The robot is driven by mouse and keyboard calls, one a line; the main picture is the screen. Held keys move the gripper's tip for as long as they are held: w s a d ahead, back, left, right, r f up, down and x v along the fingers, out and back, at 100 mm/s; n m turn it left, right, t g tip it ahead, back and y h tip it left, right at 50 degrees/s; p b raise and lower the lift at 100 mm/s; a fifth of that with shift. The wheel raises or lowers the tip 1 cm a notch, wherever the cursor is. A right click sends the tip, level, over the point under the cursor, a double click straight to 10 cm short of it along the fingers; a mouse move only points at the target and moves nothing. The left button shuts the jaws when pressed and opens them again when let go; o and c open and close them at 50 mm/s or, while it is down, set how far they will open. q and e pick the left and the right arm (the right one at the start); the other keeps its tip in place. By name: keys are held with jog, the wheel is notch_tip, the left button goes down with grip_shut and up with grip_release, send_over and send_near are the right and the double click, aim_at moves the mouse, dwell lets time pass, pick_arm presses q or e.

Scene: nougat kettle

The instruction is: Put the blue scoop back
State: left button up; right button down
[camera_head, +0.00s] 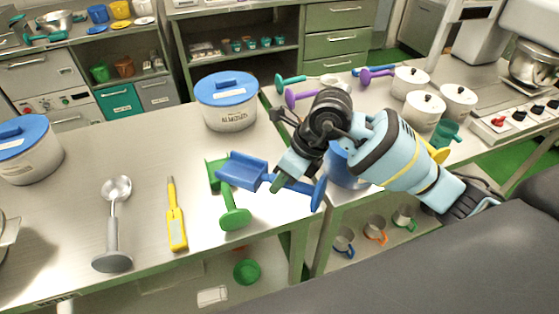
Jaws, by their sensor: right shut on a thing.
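The blue scoop (242,170) is in my right gripper (284,174), which is shut on its handle. The scoop's head points left and the round end of its handle points right. It is over the right part of the steel table (145,160), partly covering a green scoop (234,217). I cannot tell whether the two touch. A white canister marked ALMONDS (228,112), with a blue lid, stands just behind the blue scoop. My left gripper is not in view.
A grey-handled metal scoop (112,225) and a yellow tool (176,218) lie left of the green scoop. Another blue-lidded canister (28,160) stands at far left. A blue rounded thing (345,172) is partly hidden behind my right arm. White lidded pots (423,108) stand further right.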

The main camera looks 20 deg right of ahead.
jog(key=w+d+f, duration=0.2)
jog(key=w, duration=0.3)
jog(key=w+d+f, duration=0.1)
jog(key=w+f, duration=0.1)
jog(key=w, duration=0.3)
jog(key=shift+w+d+f, duration=0.2)
jog(key=shift+d+f, duration=0.05)
jog(key=shift+d, duration=0.1)
jog(key=shift+f, duration=0.1)
jog(key=shift+f, duration=0.35)
jog(key=shift+f, duration=0.15)
jog(key=c, duration=1.2)
grip_release()
jog(key=shift+c, duration=0.2)
